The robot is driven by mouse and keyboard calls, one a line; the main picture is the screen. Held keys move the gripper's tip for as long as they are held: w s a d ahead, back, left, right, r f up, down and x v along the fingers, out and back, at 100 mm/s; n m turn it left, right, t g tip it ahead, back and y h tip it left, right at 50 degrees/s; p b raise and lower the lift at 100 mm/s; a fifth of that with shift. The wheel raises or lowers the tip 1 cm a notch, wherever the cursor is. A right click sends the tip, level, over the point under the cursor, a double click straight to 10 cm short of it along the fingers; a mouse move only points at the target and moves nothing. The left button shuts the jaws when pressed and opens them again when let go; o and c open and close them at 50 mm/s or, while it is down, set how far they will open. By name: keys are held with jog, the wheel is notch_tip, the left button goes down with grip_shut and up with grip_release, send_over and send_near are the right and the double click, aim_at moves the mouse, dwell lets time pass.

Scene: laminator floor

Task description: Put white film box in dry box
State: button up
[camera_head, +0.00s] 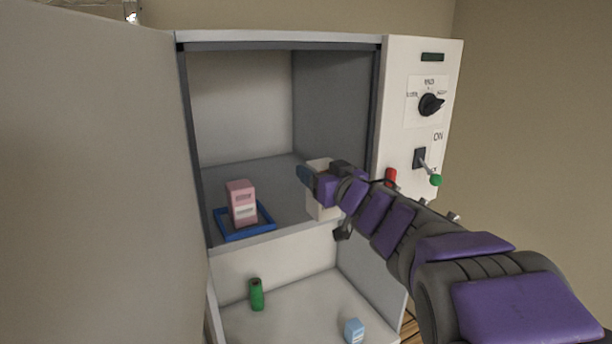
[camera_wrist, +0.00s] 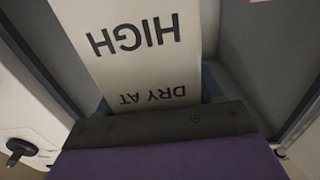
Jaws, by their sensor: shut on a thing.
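My gripper (camera_head: 318,182) is shut on the white film box (camera_head: 319,208), which shows mostly below and behind it in the head view. In the wrist view the white box (camera_wrist: 130,65) fills the middle, with the upside-down words "DRY AT" and "HIGH" on its face. The dry box (camera_head: 280,40) is a white cabinet with its upper compartment open. My gripper and the white box are at the right side of that opening, by the front edge. I cannot tell whether the white box touches the compartment floor.
A pink box (camera_head: 241,203) stands in a blue tray (camera_head: 268,230) inside the compartment, at left. The open door (camera_head: 90,180) fills the left. A panel (camera_head: 420,130) with a dial (camera_head: 431,104) and a green-tipped lever (camera_head: 436,180) is at right.

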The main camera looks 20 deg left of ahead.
jog(key=w+a+f, duration=0.1)
jog(key=w+a, duration=0.1)
jog(key=w, duration=0.1)
jog(key=w+a+f, duration=0.2)
jog(key=w, duration=0.2)
jog(key=w+a+f+p, duration=0.1)
jog(key=w+a+f, duration=0.1)
jog(key=w, duration=0.2)
jog(key=shift+w+a, duration=0.25)
jog(key=shift+a, duration=0.15)
jog(key=shift+r, duration=0.1)
jog(key=o, duration=1.3)
jog(key=shift+c, duration=0.2)
